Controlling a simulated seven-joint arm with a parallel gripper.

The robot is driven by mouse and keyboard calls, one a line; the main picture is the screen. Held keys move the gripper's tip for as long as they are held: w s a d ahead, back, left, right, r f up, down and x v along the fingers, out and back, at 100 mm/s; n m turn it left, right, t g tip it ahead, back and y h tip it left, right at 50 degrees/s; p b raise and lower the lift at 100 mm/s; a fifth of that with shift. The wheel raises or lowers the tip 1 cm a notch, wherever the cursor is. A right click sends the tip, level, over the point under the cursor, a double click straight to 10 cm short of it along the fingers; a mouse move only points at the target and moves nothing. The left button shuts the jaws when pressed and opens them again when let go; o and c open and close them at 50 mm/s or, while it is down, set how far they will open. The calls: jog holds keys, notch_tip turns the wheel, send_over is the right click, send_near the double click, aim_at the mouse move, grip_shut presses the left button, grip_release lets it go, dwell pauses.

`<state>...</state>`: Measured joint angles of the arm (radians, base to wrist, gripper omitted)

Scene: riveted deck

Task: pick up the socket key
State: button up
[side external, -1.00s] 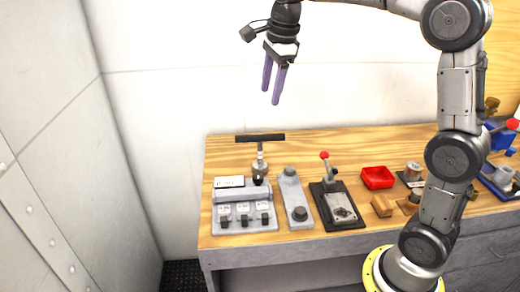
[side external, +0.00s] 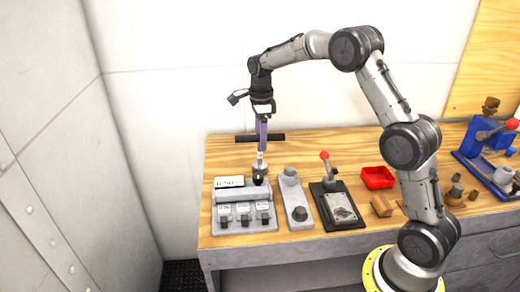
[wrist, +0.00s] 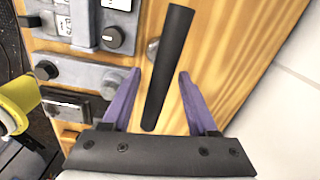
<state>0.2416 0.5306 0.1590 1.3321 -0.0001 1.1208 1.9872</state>
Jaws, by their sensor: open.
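The socket key is a T-shaped tool with a black crossbar (side external: 276,137) on an upright metal shaft. It stands at the back right of a grey panel unit (side external: 235,198). My gripper (side external: 262,147) points straight down at the middle of the crossbar, with its purple fingers overlapping it in the side view. In the wrist view the black crossbar (wrist: 168,65) runs between my two spread fingers (wrist: 160,74), with a gap on each side. The gripper is open. The shaft is mostly hidden below the bar in the wrist view.
Right of the panel unit stand a grey block with knobs (side external: 294,200) and a red-knobbed lever (side external: 326,170) on a dark plate. A red tray (side external: 377,177), a wooden block (side external: 381,206) and a blue fixture (side external: 481,155) lie farther right. The white wall is behind.

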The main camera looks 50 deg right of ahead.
aim_at(260, 164)
jog(key=shift+w+f, duration=0.1)
jog(key=shift+f, duration=2.95)
grip_shut()
jog(key=shift+r, duration=0.1)
